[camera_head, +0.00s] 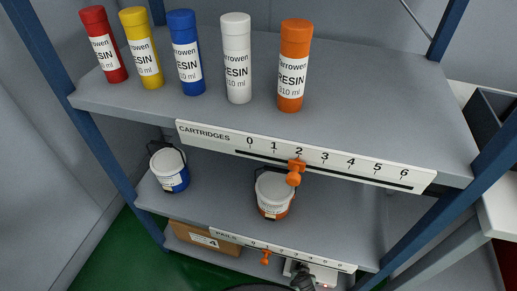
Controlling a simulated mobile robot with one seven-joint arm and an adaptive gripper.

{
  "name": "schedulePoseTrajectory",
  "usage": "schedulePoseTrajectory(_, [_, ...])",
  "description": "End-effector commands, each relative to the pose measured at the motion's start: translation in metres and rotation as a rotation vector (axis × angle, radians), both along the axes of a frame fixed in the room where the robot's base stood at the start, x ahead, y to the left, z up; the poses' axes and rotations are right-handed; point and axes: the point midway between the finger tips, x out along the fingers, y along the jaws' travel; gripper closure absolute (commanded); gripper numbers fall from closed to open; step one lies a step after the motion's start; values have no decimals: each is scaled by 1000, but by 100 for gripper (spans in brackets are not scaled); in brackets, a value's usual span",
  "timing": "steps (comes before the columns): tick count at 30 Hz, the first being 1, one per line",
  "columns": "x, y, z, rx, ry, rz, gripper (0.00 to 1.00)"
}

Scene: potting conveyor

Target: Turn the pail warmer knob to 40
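A white box-like thing (322,272) shows at the bottom edge, partly behind the lower sign; it may be the pail warmer. A small dark shape (301,278) stands in front of it, cut off by the frame. It may be my gripper, but it is too small to tell whether it is open or shut, or whether it touches anything. No knob or 40 mark can be made out. A white pail with a blue base (169,168) and a white pail with an orange base (273,194) stand on the middle shelf.
Several resin cartridges, one orange (295,65), stand on the top shelf (370,100). Its front sign (300,157) has an orange slider (295,173) near 2. The lower PAILS sign (285,250) has another slider (266,257). A carton (205,238) sits lower left. Blue posts (105,155) flank the shelves.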

Motion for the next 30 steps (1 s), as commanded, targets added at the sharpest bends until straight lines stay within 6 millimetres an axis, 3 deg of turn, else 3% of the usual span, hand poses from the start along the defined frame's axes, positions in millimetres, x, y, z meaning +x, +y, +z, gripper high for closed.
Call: schedulePoseTrajectory(30, [6, 3, 0, 1, -1, 5, 100])
